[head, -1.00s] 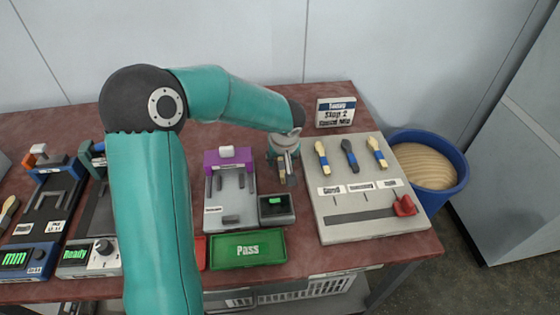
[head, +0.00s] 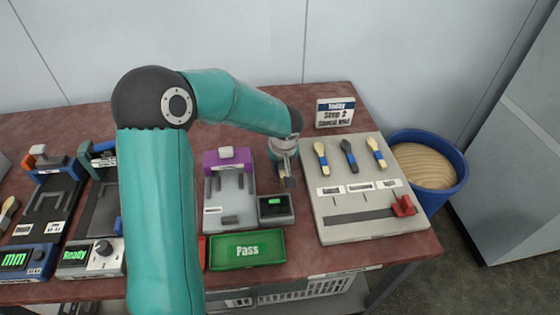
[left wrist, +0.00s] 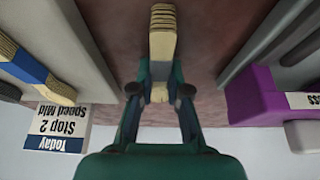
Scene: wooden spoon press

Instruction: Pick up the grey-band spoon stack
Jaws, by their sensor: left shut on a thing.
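A stack of pale wooden spoons (left wrist: 162,20) is between the fingers of my left gripper (left wrist: 160,92) in the left wrist view. The gripper is shut on it. Whether the stack touches the table is unclear. My right gripper is not in view.
The grey board (head: 405,222) at right holds several banded spoons and a red slider (head: 403,205). The purple-topped press (head: 230,190), a small dark display box (head: 276,209) and a green Pass tray (head: 248,250) stand close by. A blue bin (head: 458,190) is beyond the table's right edge.

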